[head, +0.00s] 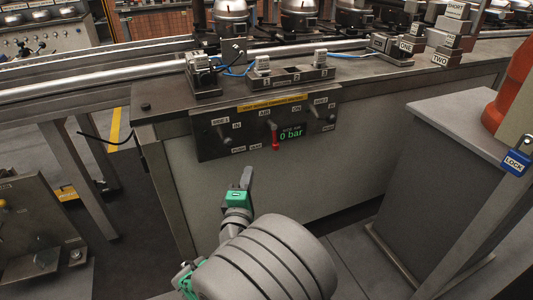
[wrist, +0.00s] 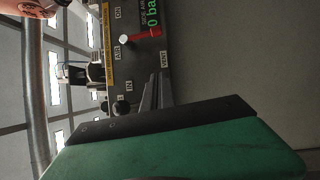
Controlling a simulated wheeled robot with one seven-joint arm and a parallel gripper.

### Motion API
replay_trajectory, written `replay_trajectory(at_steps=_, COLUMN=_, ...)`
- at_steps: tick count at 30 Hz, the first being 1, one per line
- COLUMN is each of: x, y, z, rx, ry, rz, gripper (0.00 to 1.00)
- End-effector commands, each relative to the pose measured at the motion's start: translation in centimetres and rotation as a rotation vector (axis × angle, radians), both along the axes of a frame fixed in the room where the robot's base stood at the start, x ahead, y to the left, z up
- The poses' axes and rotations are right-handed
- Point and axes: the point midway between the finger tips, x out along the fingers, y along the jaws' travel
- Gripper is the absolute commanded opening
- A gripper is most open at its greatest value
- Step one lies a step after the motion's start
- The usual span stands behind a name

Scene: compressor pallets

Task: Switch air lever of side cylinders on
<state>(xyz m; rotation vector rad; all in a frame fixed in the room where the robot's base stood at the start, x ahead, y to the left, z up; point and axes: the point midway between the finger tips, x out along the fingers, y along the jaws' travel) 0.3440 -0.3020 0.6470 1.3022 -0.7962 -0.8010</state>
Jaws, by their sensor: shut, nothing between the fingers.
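The air lever (head: 276,140) is a red handle on the dark control panel (head: 210,141) on the front of the bench. It points down from its pivot under the AIR label, with the ON label up to its right. The display (head: 291,134) beside it reads 0 bar. In the wrist view, turned sideways, the red lever (wrist: 148,34) and its pale pivot show near the top. My gripper (head: 248,173) is shut and empty, in front of and below the panel, left of the lever and apart from it. Its fingers (wrist: 152,92) also show in the wrist view.
Dark knobs (head: 225,136) sit at the panel's left and right ends. Connector blocks (head: 263,65) and hoses stand on the bench top above.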

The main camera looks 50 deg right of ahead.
Motion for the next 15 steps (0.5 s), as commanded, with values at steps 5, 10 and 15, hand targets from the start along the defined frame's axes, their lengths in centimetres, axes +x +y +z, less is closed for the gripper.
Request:
replay_trajectory(at_steps=5, x=1.2, y=-2.6, z=0.1, rx=0.0, ry=-0.002, rz=-0.009, gripper=0.0)
replay_trajectory(at_steps=10, x=3.1, y=-5.9, z=0.3, rx=0.001, ry=-0.002, rz=-0.008, gripper=0.0)
replay_trajectory(at_steps=15, x=4.2, y=-9.0, z=0.7, rx=0.0, ry=-0.003, rz=-0.008, gripper=0.0)
